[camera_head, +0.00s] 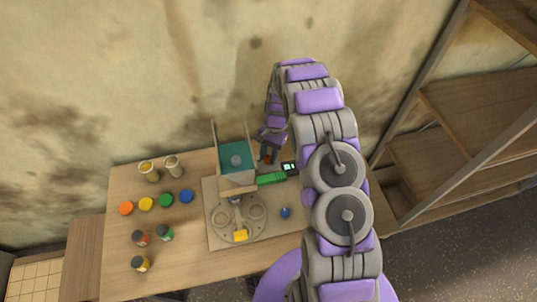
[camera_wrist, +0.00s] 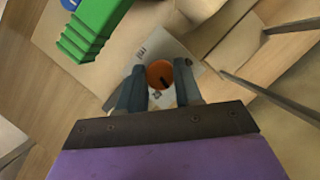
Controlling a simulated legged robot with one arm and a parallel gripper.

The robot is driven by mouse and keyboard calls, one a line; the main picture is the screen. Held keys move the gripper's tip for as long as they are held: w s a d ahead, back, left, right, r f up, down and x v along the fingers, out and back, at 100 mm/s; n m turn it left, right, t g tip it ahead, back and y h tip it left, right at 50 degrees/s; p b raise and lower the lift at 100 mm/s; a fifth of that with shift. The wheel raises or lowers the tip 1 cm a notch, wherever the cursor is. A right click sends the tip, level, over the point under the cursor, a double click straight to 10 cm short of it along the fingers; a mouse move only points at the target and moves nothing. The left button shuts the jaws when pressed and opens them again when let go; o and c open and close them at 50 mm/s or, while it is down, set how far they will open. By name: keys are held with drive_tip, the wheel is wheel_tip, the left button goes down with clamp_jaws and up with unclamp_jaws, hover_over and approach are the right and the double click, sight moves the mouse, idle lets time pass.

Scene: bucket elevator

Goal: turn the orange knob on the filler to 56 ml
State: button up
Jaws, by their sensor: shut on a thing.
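The orange knob (camera_wrist: 159,74) sits between my gripper's (camera_wrist: 160,90) two dark fingers in the wrist view, with a black mark on its face. My gripper is shut on it. A pale plate with small print lies around the knob; the scale numbers are too small to read. In the head view, the knob (camera_head: 266,157) is a small orange spot under my gripper (camera_head: 267,153), right of the filler's teal-lined hopper (camera_head: 237,158). A small dark display (camera_head: 289,166) with lit green digits stands beside it; its reading is not legible.
A green handle (camera_head: 271,179) juts out beside the knob, and shows large in the wrist view (camera_wrist: 90,28). A round holder plate (camera_head: 237,217), a blue knob (camera_head: 285,212), coloured lids (camera_head: 166,200), jars (camera_head: 165,233) and two filled beakers (camera_head: 149,171) share the table. Shelves (camera_head: 480,110) stand right.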

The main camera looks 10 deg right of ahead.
drive_tip(key=shift+w+r+n+h, duration=0.15)
drive_tip(key=shift+n+h, duration=0.25)
drive_tip(key=shift+n, duration=0.8)
drive_tip(key=shift+w, duration=0.1)
drive_tip(key=o, duration=1)
drive_tip(key=shift+o, duration=0.2)
drive_tip(key=v, duration=1.7)
drive_tip(key=shift+w+p, duration=0.35)
drive_tip(key=shift+p, duration=0.1)
drive_tip(key=shift+a, duration=0.1)
